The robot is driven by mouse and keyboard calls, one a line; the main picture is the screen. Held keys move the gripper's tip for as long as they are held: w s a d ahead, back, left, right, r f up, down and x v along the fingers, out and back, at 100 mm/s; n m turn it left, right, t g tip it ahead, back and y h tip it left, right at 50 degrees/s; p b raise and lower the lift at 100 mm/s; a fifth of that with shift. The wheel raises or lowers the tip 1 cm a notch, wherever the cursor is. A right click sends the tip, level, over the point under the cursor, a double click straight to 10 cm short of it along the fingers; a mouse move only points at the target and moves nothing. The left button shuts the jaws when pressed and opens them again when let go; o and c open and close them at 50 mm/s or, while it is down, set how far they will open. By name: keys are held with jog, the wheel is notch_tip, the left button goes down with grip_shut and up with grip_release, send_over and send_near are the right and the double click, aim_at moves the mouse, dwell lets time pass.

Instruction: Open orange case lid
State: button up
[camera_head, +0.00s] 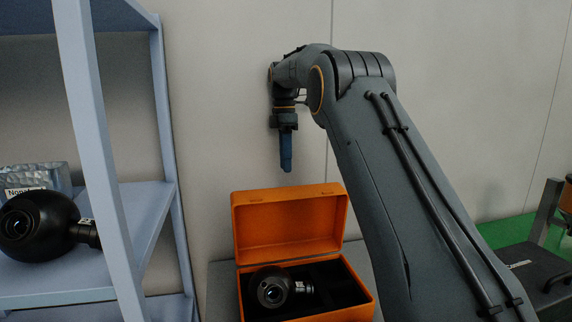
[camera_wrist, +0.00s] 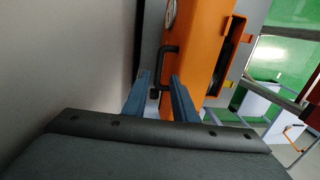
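The orange case (camera_head: 241,283) stands on a grey surface with its lid (camera_head: 289,222) raised upright at the back. Its dark interior (camera_head: 335,285) shows, and a black gimbal camera (camera_head: 272,289) lies inside at the left. My gripper (camera_head: 286,168) points down above the raised lid, apart from it. In the wrist view, its two blue fingers (camera_wrist: 158,75) are spread with nothing held between them. Beyond the fingertips the orange case (camera_wrist: 207,50) shows with a black handle (camera_wrist: 172,50).
A blue shelf rack (camera_head: 140,230) at the left holds another black gimbal camera (camera_head: 38,225) and a wrapped package (camera_head: 36,178). A pale wall (camera_head: 235,90) is close behind the case. A green area (camera_head: 510,230) and dark equipment (camera_head: 535,270) are at the right.

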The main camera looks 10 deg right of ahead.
jog(key=c, duration=0.4)
jog(key=shift+s+d+r, duration=0.1)
jog(key=shift+d+r, duration=0.1)
grip_shut()
jog(key=s+d+r+t+y+b, duration=0.2)
jog(key=s+d+r+t+y, duration=0.1)
jog(key=s+t, duration=0.15)
jog(key=p+x, duration=0.3)
jog(key=x, duration=0.6)
jog(key=shift+s+a+f+m+g, duration=0.25)
jog(key=shift+a+f+m+g, duration=0.1)
jog(key=shift+g, duration=0.1)
